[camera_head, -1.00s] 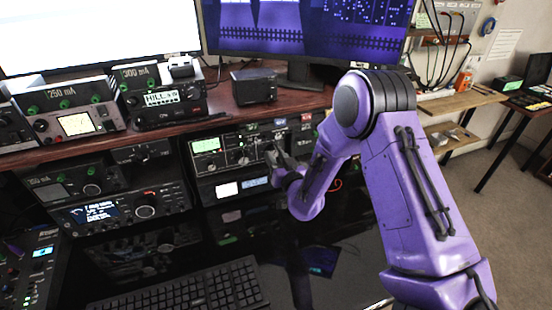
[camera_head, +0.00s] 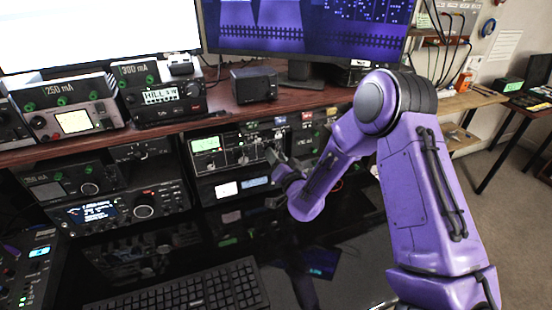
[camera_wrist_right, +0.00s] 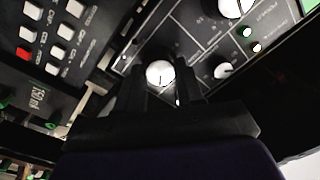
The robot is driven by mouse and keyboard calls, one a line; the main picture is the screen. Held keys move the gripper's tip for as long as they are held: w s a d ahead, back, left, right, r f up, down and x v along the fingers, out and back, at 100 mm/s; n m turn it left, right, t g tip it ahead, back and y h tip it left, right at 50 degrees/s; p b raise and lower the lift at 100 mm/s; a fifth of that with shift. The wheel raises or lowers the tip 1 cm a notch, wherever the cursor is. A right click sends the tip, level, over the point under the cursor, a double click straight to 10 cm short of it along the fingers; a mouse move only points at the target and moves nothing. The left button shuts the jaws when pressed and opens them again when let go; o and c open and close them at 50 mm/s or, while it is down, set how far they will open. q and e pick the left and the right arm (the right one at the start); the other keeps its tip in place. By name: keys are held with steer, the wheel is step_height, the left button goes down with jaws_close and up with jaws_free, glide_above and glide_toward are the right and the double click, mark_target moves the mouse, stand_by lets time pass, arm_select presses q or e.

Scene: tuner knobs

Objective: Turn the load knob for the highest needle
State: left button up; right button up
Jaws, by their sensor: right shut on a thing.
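The tuner (camera_head: 228,139) is a dark panel with a lit green meter (camera_head: 205,144) at its left and pale knobs to the right of it. The meter's needle is too small to read. My right gripper (camera_head: 271,156) reaches the right part of the tuner's front. In the right wrist view, my right gripper (camera_wrist_right: 176,88) has its two dark fingers on either side of a round white knob (camera_wrist_right: 160,73) and is shut on it. A dark line marks the knob's face. Its label cannot be read. My left gripper is not in view.
Two more white knobs, a larger one (camera_wrist_right: 232,6) and a smaller one (camera_wrist_right: 223,70), sit close by on the panel. A panel with white and red buttons (camera_wrist_right: 45,35) is at the left. The wooden shelf (camera_head: 225,118) runs above the tuner. A keyboard (camera_head: 190,288) lies in front.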

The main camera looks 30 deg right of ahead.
stand_by(0.3)
steer(key=o, duration=1)
steer(key=shift+s, duration=0.1)
steer(key=shift+o, duration=0.2)
steer(key=s+a+b, duration=0.2)
steer(key=s, duration=0.8)
steer(key=shift+s+b, duration=0.2)
steer(key=shift+b, duration=0.2)
steer(key=shift+f, duration=0.1)
